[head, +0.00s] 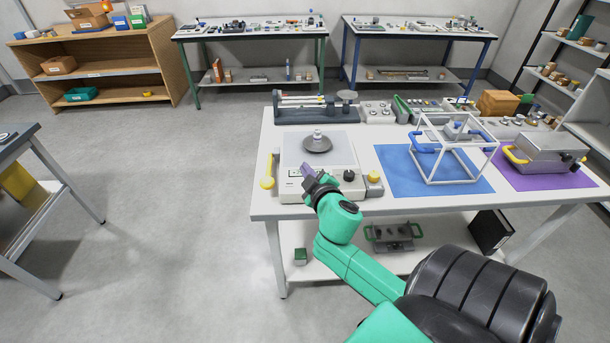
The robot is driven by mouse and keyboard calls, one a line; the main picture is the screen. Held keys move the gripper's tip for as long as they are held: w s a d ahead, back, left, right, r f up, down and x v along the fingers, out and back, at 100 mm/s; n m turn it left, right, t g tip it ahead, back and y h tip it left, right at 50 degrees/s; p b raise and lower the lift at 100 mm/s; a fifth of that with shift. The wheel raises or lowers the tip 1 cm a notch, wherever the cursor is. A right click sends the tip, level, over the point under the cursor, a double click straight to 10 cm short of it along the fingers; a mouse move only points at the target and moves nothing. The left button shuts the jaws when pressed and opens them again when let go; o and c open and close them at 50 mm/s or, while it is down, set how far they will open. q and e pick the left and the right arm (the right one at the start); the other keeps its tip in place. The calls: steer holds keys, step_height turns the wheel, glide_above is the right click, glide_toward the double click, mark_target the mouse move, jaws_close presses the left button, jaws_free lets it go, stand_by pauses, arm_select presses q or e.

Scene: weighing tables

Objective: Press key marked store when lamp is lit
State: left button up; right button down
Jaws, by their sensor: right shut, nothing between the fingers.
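A pale bench scale (290,160) stands at the left end of the white table. A round grey weight or pan with a light knob (317,143) is on its top plate. My right gripper (306,174) is shut and empty, at the scale's front panel (287,188), pointing away from me. The gripper and wrist cover part of the panel. A black knob (348,175) shows to the right of the gripper. The key marked store and the lamp cannot be made out at this size, nor whether the gripper touches a key. My left gripper is not in view.
A white wire-frame cube (437,181) stands on a blue mat (396,170). Right of it, a grey box with a yellow handle (544,152) sits on a purple mat (563,182). A balance (291,115) lies behind the scale. Open floor is to the left.

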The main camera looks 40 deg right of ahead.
steer(key=w+a+r+n+t+y, duration=0.4)
steer(key=a+r+n+y, duration=0.55)
steer(key=r+n, duration=0.5)
steer(key=s+d+f+n+g+h, duration=0.1)
steer(key=d+f+n+g+h, duration=0.3)
steer(key=d+f+n+g, duration=0.3)
steer(key=d+f+g, duration=0.1)
steer(key=d+f, duration=0.2)
steer(key=d, duration=0.2)
steer(key=shift+s+f+g+p, duration=0.3)
steer(key=shift+f+g, duration=0.05)
steer(key=shift+g, duration=0.05)
steer(key=shift+a+f, duration=0.1)
steer(key=shift+f, duration=0.05)
step_height(320, 180, down, 9)
steer(key=b, duration=0.6)
